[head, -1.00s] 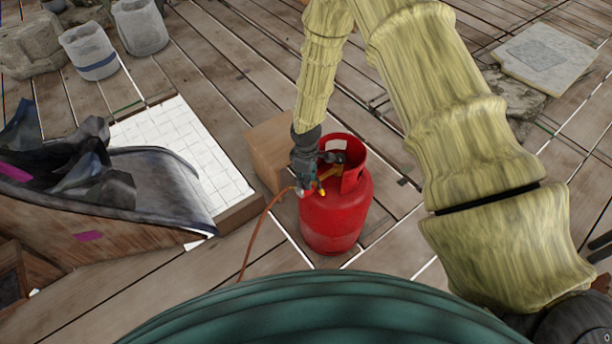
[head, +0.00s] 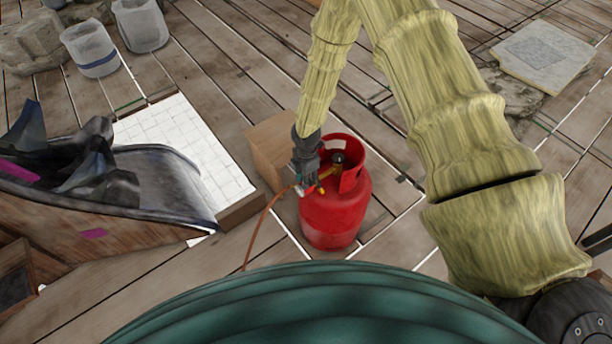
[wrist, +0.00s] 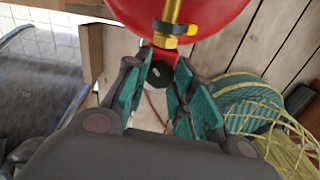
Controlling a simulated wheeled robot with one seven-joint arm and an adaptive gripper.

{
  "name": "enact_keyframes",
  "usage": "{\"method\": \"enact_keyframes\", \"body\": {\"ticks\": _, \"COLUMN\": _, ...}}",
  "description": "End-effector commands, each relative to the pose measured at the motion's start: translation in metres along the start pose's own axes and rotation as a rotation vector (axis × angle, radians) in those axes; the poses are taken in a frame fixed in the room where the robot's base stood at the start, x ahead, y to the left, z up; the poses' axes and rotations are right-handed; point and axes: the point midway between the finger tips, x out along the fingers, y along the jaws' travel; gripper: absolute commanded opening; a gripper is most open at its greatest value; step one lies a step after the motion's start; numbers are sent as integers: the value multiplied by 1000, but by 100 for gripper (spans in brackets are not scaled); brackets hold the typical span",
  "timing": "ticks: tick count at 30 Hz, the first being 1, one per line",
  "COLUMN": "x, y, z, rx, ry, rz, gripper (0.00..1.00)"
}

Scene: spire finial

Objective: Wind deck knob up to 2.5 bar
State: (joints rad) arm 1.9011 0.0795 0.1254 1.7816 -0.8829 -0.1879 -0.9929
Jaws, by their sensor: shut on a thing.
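The red gas cylinder (head: 335,215) stands upright on the deck in the head view. Its brass valve fitting (head: 330,172) shows inside the open red collar, and the brass stem also shows in the wrist view (wrist: 172,15). My gripper (head: 304,186) is at the regulator on the cylinder's left side. In the wrist view my gripper's teal-padded fingers (wrist: 165,88) are closed around the dark knob (wrist: 160,73), just below a red regulator part (wrist: 164,55). The fingers partly hide the knob. No pressure reading can be made out.
An orange hose (head: 262,222) runs from the regulator down to the deck. A white tiled panel (head: 195,140) and a curved dark sheet (head: 170,185) lie to the left. Deck boards right of the cylinder are mostly clear.

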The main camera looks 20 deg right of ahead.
Motion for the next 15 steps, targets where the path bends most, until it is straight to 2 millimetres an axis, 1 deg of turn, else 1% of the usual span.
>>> {"method": "enact_keyframes", "body": {"ticks": 6, "x": -2, "y": 1, "z": 1, "rx": -202, "ry": 0, "rz": 2, "gripper": 1}}
{"method": "enact_keyframes", "body": {"ticks": 15, "x": -2, "y": 1, "z": 0, "rx": -447, "ry": 1, "rz": 3, "gripper": 1}}
